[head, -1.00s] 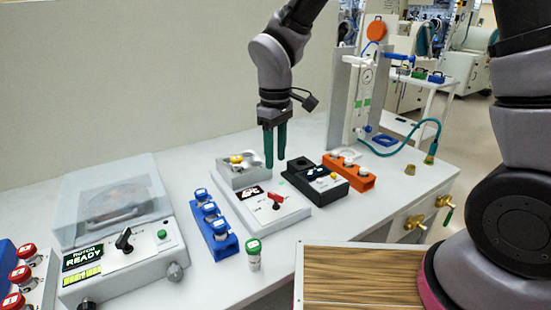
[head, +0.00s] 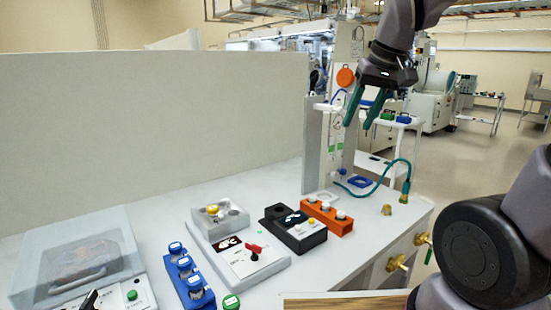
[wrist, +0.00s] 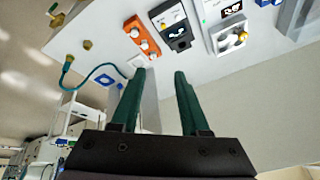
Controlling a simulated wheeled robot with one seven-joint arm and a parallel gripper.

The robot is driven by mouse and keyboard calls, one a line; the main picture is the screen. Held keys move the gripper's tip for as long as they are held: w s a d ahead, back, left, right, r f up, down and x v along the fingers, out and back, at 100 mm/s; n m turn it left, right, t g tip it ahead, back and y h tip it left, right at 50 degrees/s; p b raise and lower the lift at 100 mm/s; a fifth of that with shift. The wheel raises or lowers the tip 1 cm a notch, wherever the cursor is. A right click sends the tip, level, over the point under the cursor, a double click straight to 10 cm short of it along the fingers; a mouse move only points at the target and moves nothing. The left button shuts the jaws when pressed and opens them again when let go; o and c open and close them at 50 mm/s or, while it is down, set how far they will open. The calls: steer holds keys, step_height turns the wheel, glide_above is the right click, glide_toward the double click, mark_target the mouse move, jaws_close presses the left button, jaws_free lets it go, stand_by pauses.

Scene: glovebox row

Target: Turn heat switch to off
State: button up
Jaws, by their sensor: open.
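The red switch knob (head: 254,250) sits on the sloped front panel of a white heater unit (head: 222,254), beside a dark display with red characters (head: 236,244). I cannot read the small labels by the knob. In the wrist view the unit's top block and display (wrist: 232,8) show at the upper right edge; the knob is out of that picture. My gripper (head: 357,125) has green fingers spread apart with nothing between them. It is high above the bench, to the right of and well apart from the unit; its fingers also show in the wrist view (wrist: 160,72).
A black unit (head: 294,228) and an orange block (head: 328,217) stand right of the heater unit. A blue vial rack (head: 192,280) and a clear-lidded machine (head: 75,262) stand left. A grey column stand (head: 313,150) and teal hose (head: 402,164) are at the right.

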steer(key=s+d+r+m+t, duration=0.2)
steer(key=s+d+r+m, duration=0.25)
steer(key=d, duration=0.25)
steer(key=w+a+f+n+g+h, duration=0.1)
steer(key=w+a+f+n+g, duration=0.1)
steer(key=w+a+f+n, duration=0.5)
steer(key=n+g+h, duration=0.1)
steer(key=n+g, duration=0.4)
steer(key=n, duration=0.4)
glide_toward(253, 245)
step_height(253, 245, down, 8)
steer(key=shift+s+f, duration=0.1)
steer(key=shift+f, duration=0.15)
steer(key=shift+c, duration=0.3)
jaws_close()
